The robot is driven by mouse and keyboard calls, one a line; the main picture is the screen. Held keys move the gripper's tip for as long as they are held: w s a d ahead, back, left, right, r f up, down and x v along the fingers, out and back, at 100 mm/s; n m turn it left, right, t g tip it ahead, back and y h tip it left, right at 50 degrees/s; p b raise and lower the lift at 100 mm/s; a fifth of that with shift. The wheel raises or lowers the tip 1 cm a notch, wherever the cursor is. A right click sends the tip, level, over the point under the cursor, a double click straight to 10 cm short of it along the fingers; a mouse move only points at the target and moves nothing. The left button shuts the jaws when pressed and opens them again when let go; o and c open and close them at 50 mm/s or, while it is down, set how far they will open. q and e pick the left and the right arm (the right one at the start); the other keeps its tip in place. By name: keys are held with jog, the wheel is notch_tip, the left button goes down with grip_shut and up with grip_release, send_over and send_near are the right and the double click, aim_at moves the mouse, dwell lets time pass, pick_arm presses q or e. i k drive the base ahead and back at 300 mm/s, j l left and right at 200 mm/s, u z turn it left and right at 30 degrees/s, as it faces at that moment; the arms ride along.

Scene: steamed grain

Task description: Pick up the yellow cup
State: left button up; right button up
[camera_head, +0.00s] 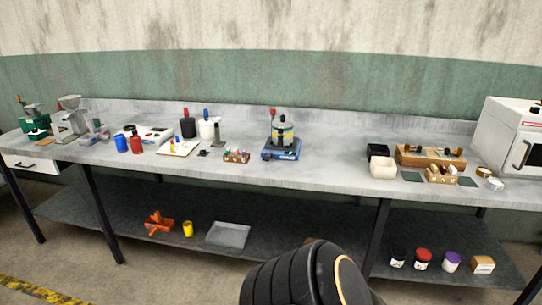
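A black rounded part of my own body with a thin orange ring shows at the bottom middle. It is apart from the yellow cup in the picture. Neither of my grippers can be seen.
Black table legs (102,215) stand in front. The worktop (330,168) above carries bottles, a blue-based device (282,150) and a white oven (509,140).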

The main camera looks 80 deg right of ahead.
aim_at(187, 225)
jog(key=i+j+z, duration=0.1)
jog(key=z, duration=0.3)
jog(key=i+j+z, duration=0.15)
jog(key=z, duration=2.95)
jog(key=j+u, duration=0.1)
jog(key=u, duration=1.35)
jog(key=i+j, duration=0.2)
jog(key=i, duration=0.2)
jog(key=i+j+z, duration=0.1)
jog(key=i, duration=0.25)
jog(key=j, duration=0.1)
